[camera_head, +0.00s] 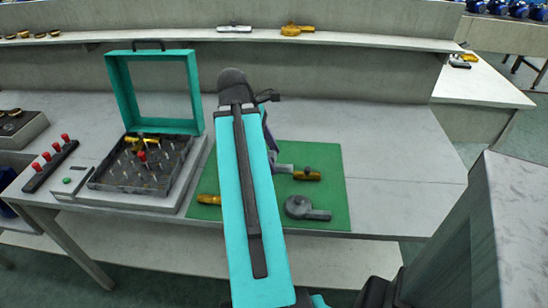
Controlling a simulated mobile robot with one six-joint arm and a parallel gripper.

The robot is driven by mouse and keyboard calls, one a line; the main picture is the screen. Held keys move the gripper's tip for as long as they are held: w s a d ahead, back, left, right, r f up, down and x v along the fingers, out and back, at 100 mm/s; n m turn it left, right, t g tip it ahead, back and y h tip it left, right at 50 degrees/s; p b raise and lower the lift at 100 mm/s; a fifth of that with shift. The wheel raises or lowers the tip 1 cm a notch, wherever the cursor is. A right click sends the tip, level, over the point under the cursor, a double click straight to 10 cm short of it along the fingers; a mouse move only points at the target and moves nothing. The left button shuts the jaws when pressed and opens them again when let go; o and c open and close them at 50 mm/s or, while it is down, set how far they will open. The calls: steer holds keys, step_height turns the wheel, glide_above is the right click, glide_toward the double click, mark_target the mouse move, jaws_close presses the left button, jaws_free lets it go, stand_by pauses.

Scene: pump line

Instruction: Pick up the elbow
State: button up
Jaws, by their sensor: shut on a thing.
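My gripper (287,169) shows only in part, just right of my teal arm link, which hides the rest of it. It is low over the green mat, and its grey tip meets a brass-coloured piece (307,175) with a dark top. It appears shut on this piece, but the contact is small and partly hidden. This piece may be the elbow; its bend is too small to make out. Another brass-coloured piece (208,199) lies at the mat's left edge, partly behind my arm.
A grey round part with a stem (305,208) lies on the green mat (333,190). A fixture with pins (120,189) and a raised teal frame (121,92) stands left. Red-knobbed pegs are beside it. The shelf holds a silver piece (235,28) and a yellow piece (297,29). The table's right is clear.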

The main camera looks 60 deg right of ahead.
steer(key=shift+a+f+b, duration=0.1)
steer(key=shift+a+b, duration=0.2)
steer(key=shift+b, duration=0.35)
steer(key=shift+a, duration=0.15)
steer(key=shift+r, duration=0.2)
